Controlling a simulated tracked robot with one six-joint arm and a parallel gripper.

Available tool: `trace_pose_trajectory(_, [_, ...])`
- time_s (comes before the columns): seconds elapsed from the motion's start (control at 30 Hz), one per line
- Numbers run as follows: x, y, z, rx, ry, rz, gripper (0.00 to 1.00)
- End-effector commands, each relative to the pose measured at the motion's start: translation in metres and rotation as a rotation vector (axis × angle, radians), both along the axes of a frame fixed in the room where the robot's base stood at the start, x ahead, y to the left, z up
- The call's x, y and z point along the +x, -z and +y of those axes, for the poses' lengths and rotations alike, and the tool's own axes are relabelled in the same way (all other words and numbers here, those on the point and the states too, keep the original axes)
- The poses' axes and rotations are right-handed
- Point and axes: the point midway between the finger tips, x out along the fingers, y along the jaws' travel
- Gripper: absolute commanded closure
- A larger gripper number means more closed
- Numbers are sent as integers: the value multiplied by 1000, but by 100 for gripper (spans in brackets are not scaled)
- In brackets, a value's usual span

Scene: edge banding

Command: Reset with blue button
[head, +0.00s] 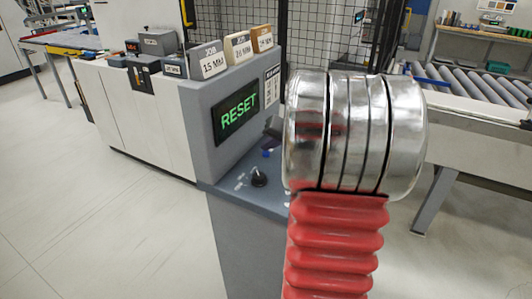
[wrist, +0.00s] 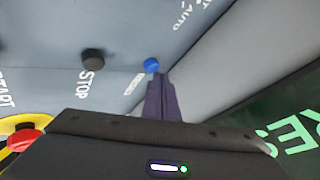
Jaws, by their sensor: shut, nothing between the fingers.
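The blue button (wrist: 151,65) sits on the grey control panel, just beyond my fingertips in the wrist view. It also shows in the head view (head: 266,153) as a small blue dot below the screen. My gripper (wrist: 158,76) is shut and empty, its dark fingers pointing at the button. The tips meet the button's lower edge in the picture; I cannot tell whether they touch it. In the head view, my silver and red arm hides most of the gripper. The console screen (head: 237,113) reads RESET in green.
A black STOP button (wrist: 92,58) is left of the blue one, and a red emergency button (wrist: 25,139) on yellow is at lower left. A black selector (head: 259,178) stands on the panel. The screen housing rises close on the right in the wrist view. A roller conveyor (head: 470,82) is at right.

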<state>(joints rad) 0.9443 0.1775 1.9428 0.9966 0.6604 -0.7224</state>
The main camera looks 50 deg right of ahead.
Motion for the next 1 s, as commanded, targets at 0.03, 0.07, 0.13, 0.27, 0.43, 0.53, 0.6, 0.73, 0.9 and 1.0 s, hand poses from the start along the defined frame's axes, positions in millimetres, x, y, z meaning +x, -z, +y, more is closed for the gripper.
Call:
trace_pose_trajectory(0.03, [0, 1, 0, 0, 0, 0, 100])
trace_pose_trajectory(0.07, [0, 1, 0, 0, 0, 0, 100])
trace_pose_trajectory(0.13, [0, 2, 0, 0, 0, 0, 100])
trace_pose_trajectory(0.27, [0, 3, 0, 1, -1, 1, 100])
trace_pose_trajectory(0.43, [0, 4, 0, 1, -1, 1, 100])
trace_pose_trajectory(0.53, [0, 5, 0, 1, -1, 1, 100])
trace_pose_trajectory(0.6, [0, 6, 0, 1, -1, 1, 100])
trace_pose_trajectory(0.73, [0, 7, 0, 1, 0, 1, 100])
trace_pose_trajectory(0.9, [0, 8, 0, 2, 0, 0, 100])
trace_pose_trajectory(1.0, [0, 9, 1, 2, 0, 0, 100])
